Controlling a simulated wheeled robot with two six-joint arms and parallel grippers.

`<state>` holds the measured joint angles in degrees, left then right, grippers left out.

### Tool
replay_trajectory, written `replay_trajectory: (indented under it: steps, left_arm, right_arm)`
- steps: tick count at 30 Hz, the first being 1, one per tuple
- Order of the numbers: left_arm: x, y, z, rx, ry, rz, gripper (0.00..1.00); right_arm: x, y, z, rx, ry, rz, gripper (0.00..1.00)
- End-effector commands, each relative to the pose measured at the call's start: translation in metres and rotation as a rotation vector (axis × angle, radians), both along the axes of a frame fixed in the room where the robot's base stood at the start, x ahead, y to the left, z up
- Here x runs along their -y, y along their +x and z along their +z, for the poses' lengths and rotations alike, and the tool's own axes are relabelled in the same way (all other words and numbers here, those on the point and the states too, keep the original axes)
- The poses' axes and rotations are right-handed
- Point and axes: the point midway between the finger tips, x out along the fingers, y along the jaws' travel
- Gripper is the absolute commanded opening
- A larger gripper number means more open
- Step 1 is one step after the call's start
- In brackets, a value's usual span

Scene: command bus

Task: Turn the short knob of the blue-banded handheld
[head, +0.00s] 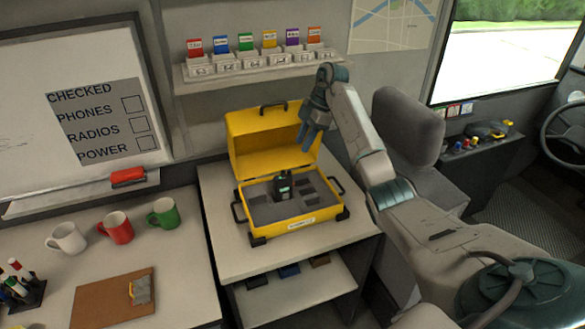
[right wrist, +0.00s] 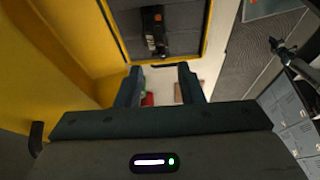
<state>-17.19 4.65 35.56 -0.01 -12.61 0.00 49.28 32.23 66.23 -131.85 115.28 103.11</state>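A dark handheld (head: 284,187) with a small greenish display stands in the grey foam of an open yellow case (head: 262,232). In the right wrist view the handheld (right wrist: 153,32) lies beyond the fingers, with a small orange spot on it. A blue band and the short knob are too small to make out. My right gripper (head: 309,137) hangs above the right part of the case, near the raised lid (head: 258,138), apart from the handheld. Its fingers (right wrist: 160,76) are spread with nothing between them. My left gripper is out of view.
The case stands on a pale table (head: 235,262) with a lower shelf. White (head: 66,238), red (head: 115,227) and green (head: 163,213) mugs and a clipboard (head: 90,305) are on the left counter. A card shelf (head: 250,68) is above the case. A grey seat (head: 408,125) stands right.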

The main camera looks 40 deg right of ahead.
Motion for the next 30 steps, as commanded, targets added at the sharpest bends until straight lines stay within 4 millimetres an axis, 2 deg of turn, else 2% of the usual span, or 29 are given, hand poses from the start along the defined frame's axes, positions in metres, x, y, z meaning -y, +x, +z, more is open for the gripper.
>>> replay_trajectory:
  steps: [1, 14, 21, 29, 30]
  left_arm:
    - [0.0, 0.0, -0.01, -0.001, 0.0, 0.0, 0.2]
    - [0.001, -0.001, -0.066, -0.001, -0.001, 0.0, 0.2]
    - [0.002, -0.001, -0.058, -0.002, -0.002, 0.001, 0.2]
    - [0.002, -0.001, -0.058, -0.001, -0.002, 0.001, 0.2]
    - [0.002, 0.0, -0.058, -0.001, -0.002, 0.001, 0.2]
  right_arm:
    - [-0.003, 0.001, -0.011, 0.001, 0.001, 0.001, 0.34]
    - [-0.026, 0.007, -0.069, 0.003, 0.001, 0.002, 0.34]
    - [-0.035, 0.01, -0.087, 0.003, 0.001, 0.002, 0.34]
    - [-0.036, 0.01, -0.089, 0.003, 0.001, 0.002, 0.34]
    - [-0.036, 0.01, -0.089, 0.003, 0.001, 0.002, 0.27]
